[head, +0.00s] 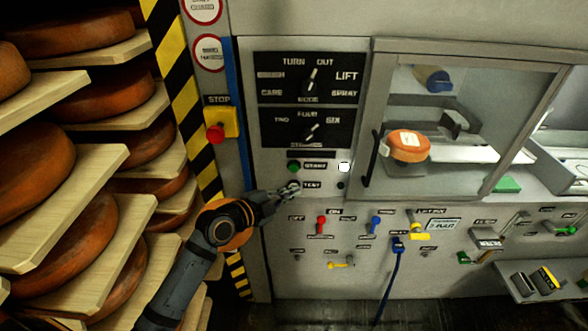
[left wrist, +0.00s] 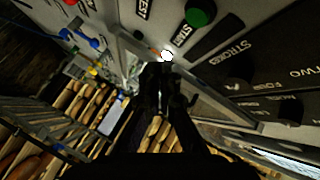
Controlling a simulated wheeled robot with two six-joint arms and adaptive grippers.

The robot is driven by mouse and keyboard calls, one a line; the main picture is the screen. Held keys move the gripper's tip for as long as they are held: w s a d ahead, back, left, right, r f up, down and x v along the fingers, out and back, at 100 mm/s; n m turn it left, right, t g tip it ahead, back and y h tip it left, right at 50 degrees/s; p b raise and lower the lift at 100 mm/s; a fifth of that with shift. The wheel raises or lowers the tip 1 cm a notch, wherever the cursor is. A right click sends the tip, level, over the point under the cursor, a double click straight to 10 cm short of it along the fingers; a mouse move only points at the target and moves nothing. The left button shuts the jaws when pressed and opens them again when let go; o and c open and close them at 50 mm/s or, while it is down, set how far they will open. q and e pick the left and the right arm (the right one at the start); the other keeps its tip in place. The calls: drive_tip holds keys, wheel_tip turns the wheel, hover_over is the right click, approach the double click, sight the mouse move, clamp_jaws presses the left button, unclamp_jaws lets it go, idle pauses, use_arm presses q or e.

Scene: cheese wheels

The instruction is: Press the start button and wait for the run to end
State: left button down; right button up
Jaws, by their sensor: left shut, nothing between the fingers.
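The green start button (head: 293,166) sits on the grey control panel (head: 262,190), left of its START label. It also shows in the left wrist view (left wrist: 200,12) at the top. A round white lamp (head: 344,167) glows right of the label, and it shows bright in the left wrist view (left wrist: 167,55). My left gripper (head: 293,188) is shut and empty, its tips just below the green button beside the TEST label (head: 313,185). The tips appear apart from the button; their gap to the panel is unclear. My right gripper is not in view.
A red stop button (head: 215,133) on a yellow box is at left. Two dials (head: 312,78) are above. A windowed cabinet (head: 375,120) holds an orange cheese wheel (head: 408,146). Cheese shelves (head: 75,185) stand left. Coloured levers (head: 321,225) and a blue cable (head: 391,275) are below.

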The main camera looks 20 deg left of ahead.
sight(294, 168)
use_arm(q)
drive_tip(key=shift+w+a+b, duration=0.25)
drive_tip(key=shift+w+b, duration=0.1)
drive_tip(key=shift+w, duration=0.6)
drive_tip(key=shift+w+a+b, duration=0.3)
drive_tip(key=shift+w+b, duration=0.1)
drive_tip(key=shift+w, duration=0.5)
drive_tip(key=shift+w+a+b, duration=0.25)
drive_tip(key=shift+w+b, duration=0.1)
drive_tip(key=shift+w, duration=0.6)
drive_tip(key=shift+w+a+b, duration=0.15)
drive_tip(key=shift+w+b, duration=0.25)
drive_tip(key=shift+b, duration=0.15)
